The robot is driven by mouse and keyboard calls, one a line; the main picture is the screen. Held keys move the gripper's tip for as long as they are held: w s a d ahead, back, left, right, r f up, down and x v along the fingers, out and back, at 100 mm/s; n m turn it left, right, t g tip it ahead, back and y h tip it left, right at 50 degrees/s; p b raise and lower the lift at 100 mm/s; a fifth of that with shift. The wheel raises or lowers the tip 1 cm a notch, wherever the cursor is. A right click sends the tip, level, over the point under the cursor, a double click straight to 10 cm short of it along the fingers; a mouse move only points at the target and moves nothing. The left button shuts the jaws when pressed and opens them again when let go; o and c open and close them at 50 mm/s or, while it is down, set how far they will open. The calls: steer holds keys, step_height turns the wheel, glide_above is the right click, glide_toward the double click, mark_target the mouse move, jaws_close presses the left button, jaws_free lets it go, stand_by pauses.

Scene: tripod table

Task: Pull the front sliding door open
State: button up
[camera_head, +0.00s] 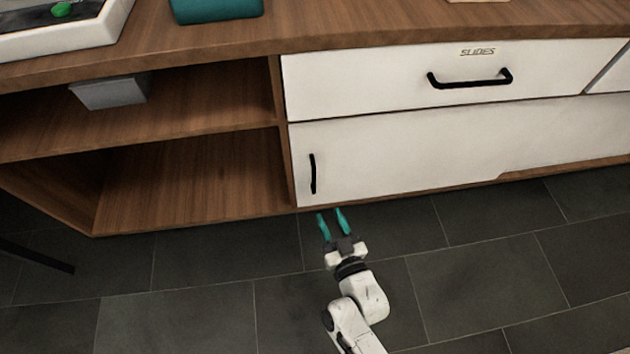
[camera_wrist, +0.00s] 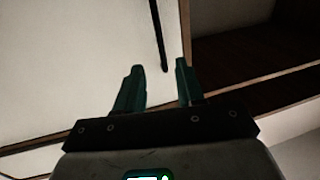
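The front sliding door (camera_head: 400,155) is a white panel in the lower part of the cabinet, below a white drawer. Its black upright handle (camera_head: 312,174) is near the door's left edge, beside the open shelves. My gripper (camera_head: 330,212) has two teal fingers, spread apart and empty, in front of and below the handle. In the wrist view my gripper (camera_wrist: 160,65) points toward the door (camera_wrist: 65,65). There the handle (camera_wrist: 158,35) appears beyond the fingers, its end between the fingertips in the picture. The fingers do not visibly touch it.
The drawer (camera_head: 400,85) marked "SLIDES" has a black horizontal handle (camera_head: 470,78). Open wooden shelves (camera_head: 190,180) lie left of the door, with a grey box (camera_head: 112,92) on the upper one. Dark floor tiles (camera_head: 200,320) in front are clear.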

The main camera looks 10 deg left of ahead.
mark_target(314, 182)
steer(key=b+x, duration=0.6)
steer(key=x, duration=0.3)
steer(key=shift+f+b, duration=0.2)
steer(key=shift+b, duration=0.2)
steer(key=shift+w+a+r+b, duration=0.25)
steer(key=shift+w+a+b, duration=0.2)
steer(key=shift+w+b, duration=0.3)
steer(key=shift+c, duration=0.5)
jaws_close()
